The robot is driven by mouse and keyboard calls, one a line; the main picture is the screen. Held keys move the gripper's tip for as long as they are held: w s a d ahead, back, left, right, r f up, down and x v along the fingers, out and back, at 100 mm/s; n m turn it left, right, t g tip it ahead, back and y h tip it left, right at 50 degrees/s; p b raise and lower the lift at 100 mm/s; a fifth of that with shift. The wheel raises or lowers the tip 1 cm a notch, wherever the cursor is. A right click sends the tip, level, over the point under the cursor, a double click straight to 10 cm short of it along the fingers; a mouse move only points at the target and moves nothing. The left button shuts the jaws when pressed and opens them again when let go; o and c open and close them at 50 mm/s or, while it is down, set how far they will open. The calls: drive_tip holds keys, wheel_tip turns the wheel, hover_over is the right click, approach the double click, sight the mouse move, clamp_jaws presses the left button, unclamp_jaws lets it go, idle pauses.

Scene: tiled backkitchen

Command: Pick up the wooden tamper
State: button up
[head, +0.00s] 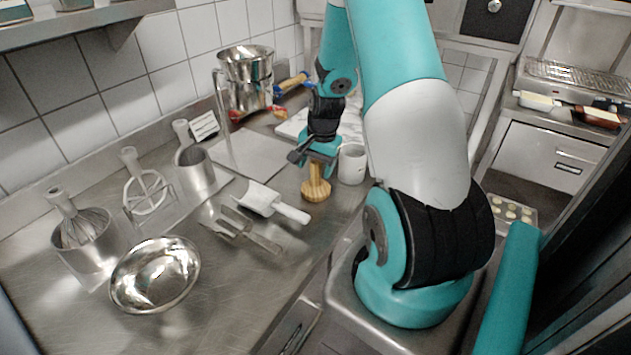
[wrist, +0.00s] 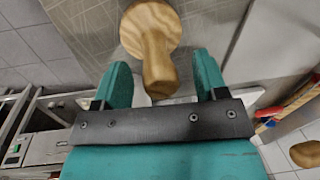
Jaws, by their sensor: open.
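The wooden tamper (head: 316,185) stands upright on the steel counter in the head view, its wide round base down and its handle up. My gripper (head: 320,165) is right above it, pointing down, with its fingers at the handle. In the wrist view the tamper (wrist: 153,45) shows its pale grained base and a handle reaching between the two teal fingers. My gripper (wrist: 160,78) is open there, with a gap on each side of the handle. I see no contact between the fingers and the wood.
A white mug (head: 352,165) stands close to the right of the tamper. A white scoop (head: 268,202) lies to its left, with metal utensils (head: 243,232) in front of the scoop. A steel bowl (head: 155,275) is further left. The counter's front edge is near.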

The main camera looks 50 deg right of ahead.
drive_tip(key=shift+f, duration=0.25)
drive_tip(key=c, duration=1.2)
drive_tip(key=shift+r, duration=0.1)
